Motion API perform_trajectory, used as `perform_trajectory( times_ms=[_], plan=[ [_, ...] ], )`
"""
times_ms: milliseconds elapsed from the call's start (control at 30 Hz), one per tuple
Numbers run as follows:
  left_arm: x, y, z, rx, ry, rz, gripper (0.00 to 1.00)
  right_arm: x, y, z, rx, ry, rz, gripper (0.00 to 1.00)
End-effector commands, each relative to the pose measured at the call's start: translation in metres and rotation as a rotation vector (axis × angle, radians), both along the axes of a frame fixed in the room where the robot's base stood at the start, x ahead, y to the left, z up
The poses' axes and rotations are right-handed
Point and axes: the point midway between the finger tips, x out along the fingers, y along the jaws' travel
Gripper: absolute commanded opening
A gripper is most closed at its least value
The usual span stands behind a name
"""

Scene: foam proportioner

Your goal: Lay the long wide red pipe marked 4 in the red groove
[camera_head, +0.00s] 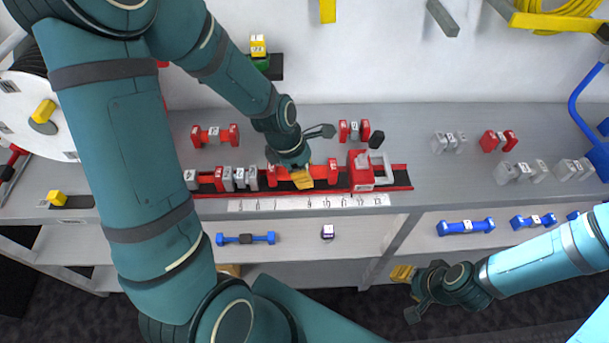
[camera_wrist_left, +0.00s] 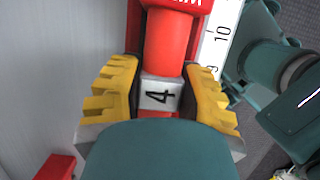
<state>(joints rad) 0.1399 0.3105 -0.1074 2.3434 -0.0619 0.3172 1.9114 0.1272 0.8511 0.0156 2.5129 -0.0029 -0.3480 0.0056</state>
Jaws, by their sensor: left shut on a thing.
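The long wide red pipe (camera_head: 320,172) has a white band marked 4 around its middle. It lines up lengthwise with the red groove (camera_head: 402,188) on the grey bench, between grey and red parts at left and a red block at right. I cannot tell whether it rests on the groove floor. My left gripper (camera_head: 303,178) is shut on the pipe from above. In the left wrist view its yellow fingers (camera_wrist_left: 160,97) sit either side of the pipe's band (camera_wrist_left: 160,94). My right gripper (camera_head: 402,273) hangs away from the bench, low at right; its opening is unclear.
A red block (camera_head: 360,170) stands at the groove's right part, beside a grey bracket. Several grey and red pieces (camera_head: 240,178) fill its left part. A numbered strip (camera_head: 310,202) runs along the front. Loose red and grey pipes lie behind and right; blue ones (camera_head: 466,226) lie on the lower shelf.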

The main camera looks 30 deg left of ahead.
Motion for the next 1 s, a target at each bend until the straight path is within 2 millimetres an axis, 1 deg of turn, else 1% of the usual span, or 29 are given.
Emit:
perform_trajectory(
  times_ms=[33, 100, 333, 467, 500, 533, 567, 867, 1000],
  plan=[
    [0.0, 0.0, -0.01, -0.001, 0.002, 0.0, 0.0, 0.001, 0.0, -0.005, 0.0, -0.002, -0.001, 0.47],
    [0.0, 0.0, -0.014, -0.002, 0.001, 0.001, 0.0, 0.001, 0.0, -0.005, 0.0, -0.003, -0.001, 0.47],
    [0.0, 0.0, -0.012, 0.0, -0.001, 0.0, 0.0, 0.001, 0.0, -0.004, 0.0, -0.003, -0.001, 0.47],
    [0.0, 0.0, -0.016, 0.0, -0.001, 0.0, 0.0, 0.002, 0.0, -0.007, 0.0, -0.004, -0.001, 0.47],
    [0.0, 0.0, -0.016, -0.001, -0.001, 0.0, 0.49, 0.002, 0.0, -0.006, 0.0, -0.004, -0.001, 0.47],
    [0.0, 0.0, -0.015, -0.001, -0.001, 0.0, 0.59, 0.002, 0.0, -0.006, 0.0, -0.004, -0.001, 0.47],
    [0.0, 0.0, -0.015, -0.001, -0.001, 0.0, 0.61, 0.002, 0.0, -0.006, 0.0, -0.004, -0.001, 0.47],
    [0.0, 0.0, -0.014, -0.001, -0.001, 0.0, 0.61, 0.002, 0.0, -0.005, 0.0, -0.004, -0.001, 0.47],
    [-0.001, 0.002, -0.003, 0.001, -0.003, 0.001, 0.61, 0.001, 0.0, -0.001, 0.0, -0.003, -0.001, 0.47]
  ],
)
